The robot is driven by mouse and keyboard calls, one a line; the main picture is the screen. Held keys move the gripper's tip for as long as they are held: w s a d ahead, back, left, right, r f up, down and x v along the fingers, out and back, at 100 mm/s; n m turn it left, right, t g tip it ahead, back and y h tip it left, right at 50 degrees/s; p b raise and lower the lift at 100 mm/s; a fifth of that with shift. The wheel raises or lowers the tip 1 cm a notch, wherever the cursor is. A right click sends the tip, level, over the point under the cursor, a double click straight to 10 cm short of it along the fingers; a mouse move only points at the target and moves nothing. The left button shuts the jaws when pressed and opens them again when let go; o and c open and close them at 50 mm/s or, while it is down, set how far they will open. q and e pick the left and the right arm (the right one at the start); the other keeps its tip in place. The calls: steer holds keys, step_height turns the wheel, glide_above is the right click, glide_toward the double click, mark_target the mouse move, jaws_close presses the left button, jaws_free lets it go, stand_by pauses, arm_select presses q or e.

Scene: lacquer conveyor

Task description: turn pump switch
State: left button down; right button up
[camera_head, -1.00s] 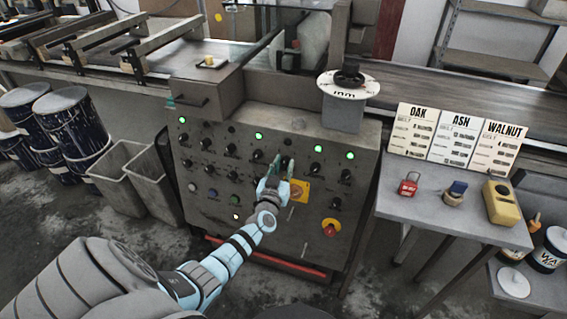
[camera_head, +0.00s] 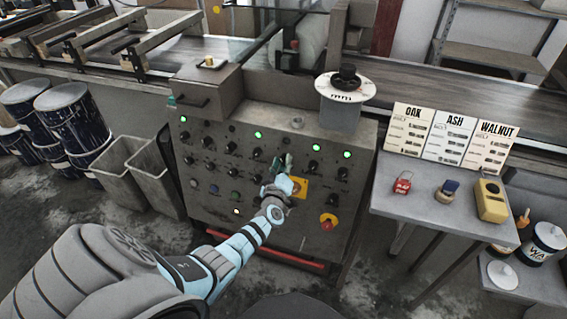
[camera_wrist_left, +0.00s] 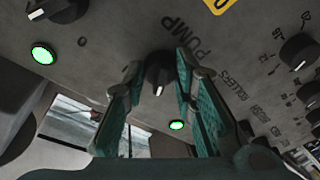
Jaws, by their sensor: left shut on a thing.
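The pump switch (camera_wrist_left: 158,74) is a black rotary knob with a white mark. It sits under the printed word PUMP on the grey control panel (camera_head: 222,217). My left gripper (camera_head: 284,162) is at the middle of the panel. In the left wrist view its two green-padded fingers stand on either side of the knob, shut on it. In the head view the gripper hides the knob. A lit green lamp (camera_wrist_left: 177,125) shows beside the fingers in the wrist view. My right gripper is not in view.
Other black knobs, such as one at the upper right (camera_head: 313,166), surround the gripper closely. A red emergency button (camera_head: 328,221) is lower right. A dial (camera_head: 347,77) stands above. A side table (camera_head: 421,203) holds a red padlock (camera_head: 401,183) and a yellow device (camera_head: 491,200).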

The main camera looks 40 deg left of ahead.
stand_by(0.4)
arm_select(q)
steer(key=c, duration=1.3)
jaws_free()
steer(key=v, duration=1.2)
